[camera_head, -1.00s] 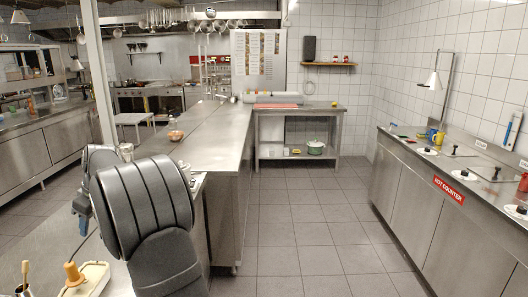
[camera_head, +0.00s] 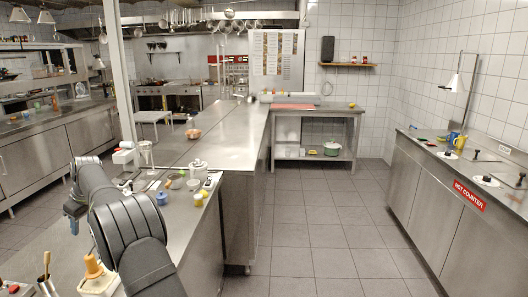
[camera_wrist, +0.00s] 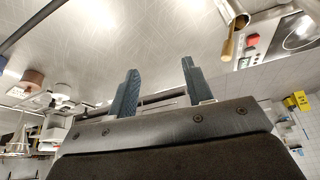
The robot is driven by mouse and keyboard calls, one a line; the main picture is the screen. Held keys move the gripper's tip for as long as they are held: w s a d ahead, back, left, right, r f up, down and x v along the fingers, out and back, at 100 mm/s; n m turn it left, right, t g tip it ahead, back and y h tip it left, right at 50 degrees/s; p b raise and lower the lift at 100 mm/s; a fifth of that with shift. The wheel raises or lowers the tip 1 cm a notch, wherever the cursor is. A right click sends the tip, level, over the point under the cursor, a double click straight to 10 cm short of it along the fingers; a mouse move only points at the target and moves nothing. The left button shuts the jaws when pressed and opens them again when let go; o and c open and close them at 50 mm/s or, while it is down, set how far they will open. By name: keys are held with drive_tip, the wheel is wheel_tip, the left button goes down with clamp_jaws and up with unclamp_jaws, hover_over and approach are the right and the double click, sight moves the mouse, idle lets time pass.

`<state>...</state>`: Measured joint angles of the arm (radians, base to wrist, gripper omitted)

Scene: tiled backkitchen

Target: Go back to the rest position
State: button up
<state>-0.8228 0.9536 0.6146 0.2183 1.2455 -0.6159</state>
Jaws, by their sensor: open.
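My gripper (camera_wrist: 159,72) shows in the wrist view with its two blue fingers apart and nothing between them. In the head view my dark grey arm is folded at the lower left, over the near steel counter (camera_head: 205,235). The gripper's blue tip (camera_head: 73,223) points down at the left of the arm, partly hidden by it. The wrist view looks upside down across a steel worktop, with a metal pot holding a wooden utensil (camera_wrist: 229,42) at its upper right, apart from the fingers.
A white lidded pot (camera_head: 198,170), a yellow cup (camera_head: 197,199) and small bowls stand on the near counter, right of my arm. A box with an orange-yellow knob (camera_head: 94,267) is close below the arm. Tiled floor (camera_head: 320,235) is clear, left of the hot counter (camera_head: 430,210).

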drive_tip(key=s+a+f, duration=0.2)
drive_tip(key=a+f, duration=0.1)
drive_tip(key=a, duration=0.2)
drive_tip(key=shift+f, duration=0.15)
drive_tip(key=d+r, duration=0.4)
drive_tip(key=d, duration=0.3)
drive_tip(key=d+r, duration=0.3)
drive_tip(key=d, duration=0.4)
drive_tip(key=shift+w+d+r, duration=0.3)
drive_tip(key=shift+w+r, duration=0.05)
drive_tip(key=shift+w, duration=0.05)
drive_tip(key=shift+a, duration=0.15)
